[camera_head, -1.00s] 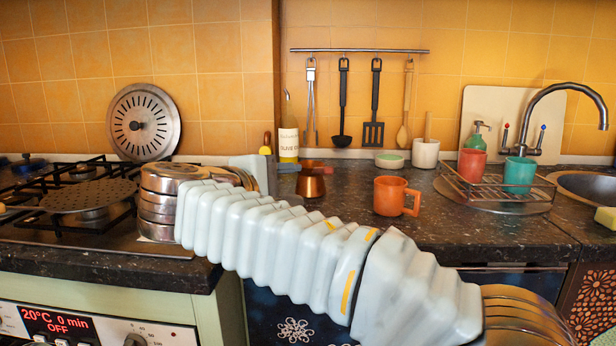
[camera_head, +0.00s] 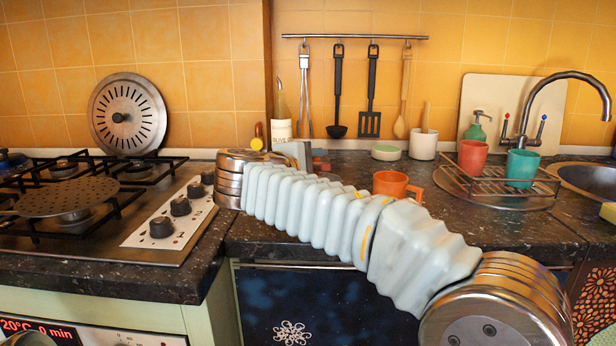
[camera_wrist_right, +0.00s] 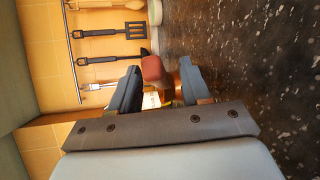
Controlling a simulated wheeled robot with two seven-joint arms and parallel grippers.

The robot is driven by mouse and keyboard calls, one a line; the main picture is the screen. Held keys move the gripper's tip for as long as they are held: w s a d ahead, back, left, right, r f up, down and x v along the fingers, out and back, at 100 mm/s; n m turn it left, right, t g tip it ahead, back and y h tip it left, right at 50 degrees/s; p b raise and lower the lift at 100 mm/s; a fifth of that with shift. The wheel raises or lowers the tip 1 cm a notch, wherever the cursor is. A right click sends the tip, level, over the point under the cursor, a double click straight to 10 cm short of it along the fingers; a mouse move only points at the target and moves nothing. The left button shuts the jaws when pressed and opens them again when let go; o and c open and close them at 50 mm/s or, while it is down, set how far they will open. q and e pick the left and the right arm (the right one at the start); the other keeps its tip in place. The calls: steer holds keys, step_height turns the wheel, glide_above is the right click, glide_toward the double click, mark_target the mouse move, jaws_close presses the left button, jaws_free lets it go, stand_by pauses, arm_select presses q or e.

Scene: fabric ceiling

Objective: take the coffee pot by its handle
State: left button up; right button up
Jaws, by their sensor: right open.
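The coffee pot is mostly hidden behind my right arm in the head view. A small reddish-brown part of it (camera_head: 320,163) shows by the fingers. In the right wrist view, a reddish-brown piece, seemingly the coffee pot's handle (camera_wrist_right: 153,69), lies between the two grey fingers. My right gripper (camera_wrist_right: 159,68) is open around it, with a visible gap to the right finger; contact with the left finger cannot be told. In the head view the gripper (camera_head: 316,162) is partly covered by its own wrist.
An orange mug (camera_head: 391,184) stands just right of my right gripper, partly behind the arm. An oil bottle (camera_head: 281,125) stands behind, near the wall. A dish rack (camera_head: 495,187) with two cups is farther right. The stove (camera_head: 150,240) is at left.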

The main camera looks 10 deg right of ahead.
steer(key=shift+x, duration=1.2)
jaws_close()
steer(key=shift+r, duration=0.1)
stand_by(0.4)
